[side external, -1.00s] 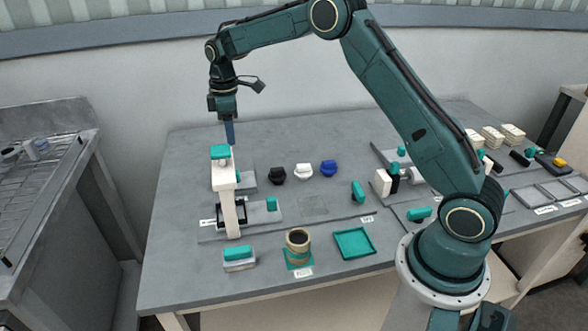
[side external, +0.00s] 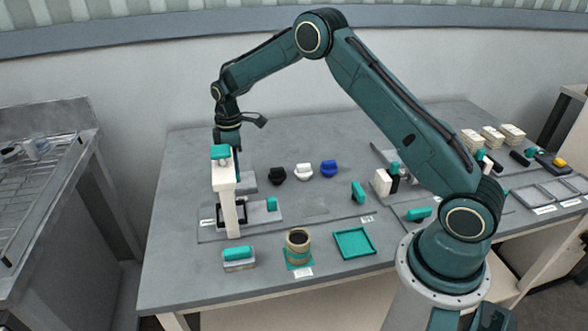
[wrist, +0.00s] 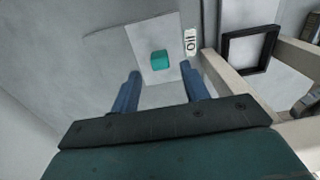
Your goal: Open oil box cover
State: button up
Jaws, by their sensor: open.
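The oil box cover is a pale grey plate (wrist: 150,78) with a teal knob (wrist: 160,59) on it, beside a label reading "OIL" (wrist: 190,42) in the wrist view. My gripper (wrist: 160,70) is open, with its two blue fingers apart on either side of the knob's line and nothing between them. The knob appears just beyond the fingertips; I cannot tell the exact height gap.
Black, white and blue knobs (side external: 303,172) lie to the right. The table's back middle is clear.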

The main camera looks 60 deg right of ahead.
jog(key=shift+f, duration=2.15)
jog(key=shift+c, duration=0.3)
grip_shut()
